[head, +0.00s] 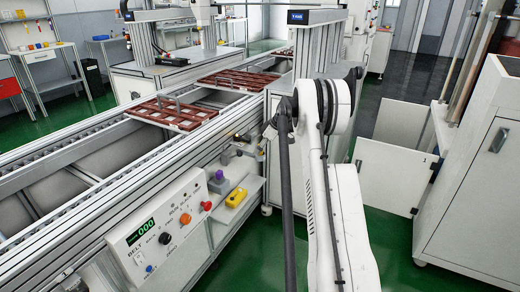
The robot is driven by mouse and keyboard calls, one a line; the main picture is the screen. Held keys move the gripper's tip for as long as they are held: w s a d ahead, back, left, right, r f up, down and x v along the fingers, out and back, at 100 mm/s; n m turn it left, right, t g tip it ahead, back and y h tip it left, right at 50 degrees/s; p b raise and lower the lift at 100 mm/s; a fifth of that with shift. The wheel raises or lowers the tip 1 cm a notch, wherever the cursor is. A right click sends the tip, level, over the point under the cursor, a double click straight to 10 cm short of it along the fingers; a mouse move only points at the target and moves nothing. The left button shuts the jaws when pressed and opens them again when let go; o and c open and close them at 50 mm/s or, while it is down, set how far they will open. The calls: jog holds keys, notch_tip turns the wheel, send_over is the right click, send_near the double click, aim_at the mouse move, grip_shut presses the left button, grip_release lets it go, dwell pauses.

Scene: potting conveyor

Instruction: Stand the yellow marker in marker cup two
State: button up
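I cannot make out the yellow marker or marker cup two in the head view. Small yellow and red items (40,46) stand on a shelf bench at the far upper left, too small to identify. My white arm rises from the bottom right, and its elbow is near the picture's middle. My gripper cannot be made out; the arm's end is hidden or too unclear to see.
A conveyor (60,185) runs diagonally, bearing red-brown trays (172,113). On its near side are a control panel (158,228) and a small shelf with a purple object (219,178) and a yellow object (236,197). A white cabinet (475,170) stands at right; green floor lies between.

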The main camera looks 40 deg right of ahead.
jog(key=p+v, duration=0.3)
jog(key=v, duration=0.9)
jog(key=s+a+r+m, duration=0.1)
jog(key=a+r, duration=1)
jog(key=a, duration=0.4)
jog(key=s+a+r+m+h, duration=0.1)
jog(key=s+a+r, duration=0.3)
jog(key=a, duration=0.4)
jog(key=s+a+r+m+h, duration=0.1)
jog(key=s+a+r, duration=0.3)
jog(key=a, duration=0.5)
jog(key=s+a+m, duration=0.2)
jog(key=s+a, duration=1)
jog(key=s, duration=0.2)
jog(key=s+a+f+t, duration=0.1)
jog(key=s+a+f, duration=0.2)
jog(key=s, duration=0.3)
jog(key=s+a+f+m+t+h, duration=0.1)
jog(key=s+a+f, duration=0.2)
jog(key=s, duration=0.3)
jog(key=shift+s+a+f, duration=0.3)
jog(key=shift+f, duration=0.1)
notch_tip(320, 180, up, 11)
jog(key=p, duration=1.1)
